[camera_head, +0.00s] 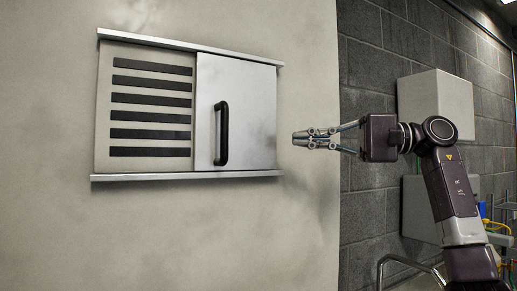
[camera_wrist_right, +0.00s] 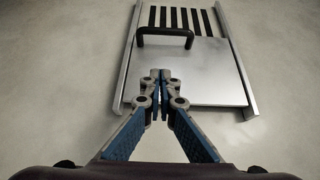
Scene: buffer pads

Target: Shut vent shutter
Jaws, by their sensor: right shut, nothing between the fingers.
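The vent shutter (camera_head: 255,115) is a flat pale metal panel held between an upper and a lower rail on the wall. It sits at the right end of the rails. A black upright bar handle (camera_head: 222,134) is near its left edge. To its left, the vent's dark horizontal slots (camera_head: 150,107) are exposed. My right gripper (camera_head: 297,138) is shut and empty, just right of the shutter's right edge in the head view. In the right wrist view the fingertips (camera_wrist_right: 161,76) appear in front of the panel (camera_wrist_right: 200,75), with the handle (camera_wrist_right: 165,38) beyond them. My left gripper is not in view.
The upper rail (camera_head: 180,44) and lower rail (camera_head: 185,177) stick out a little from the pale wall (camera_head: 220,235). Grey boxes (camera_head: 436,103) hang on the brick wall at right, behind my right arm. The wall left of and below the vent is clear.

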